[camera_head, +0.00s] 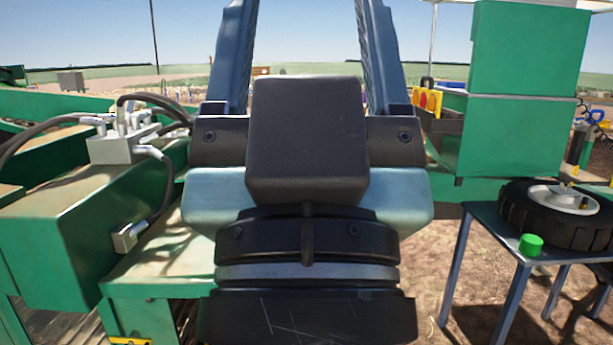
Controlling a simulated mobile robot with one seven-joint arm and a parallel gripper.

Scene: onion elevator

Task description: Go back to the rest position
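My gripper (307,45) fills the middle of the head view, seen from behind its dark wrist and pale blue-grey body. Its two long blue-grey fingers point up and stand wide apart. Only sky and distant field show between them, so it is open, and no held object is visible. The fingertips run out of the top of the frame. The gripper body hides what lies directly behind it.
Green machinery (70,225) with a hose-fitted metal valve block (122,145) stands at left. A green cabinet (520,60) is at right. A small table (480,228) carries a black wheel (515,215) and a green cap (530,245). Bare ground shows between.

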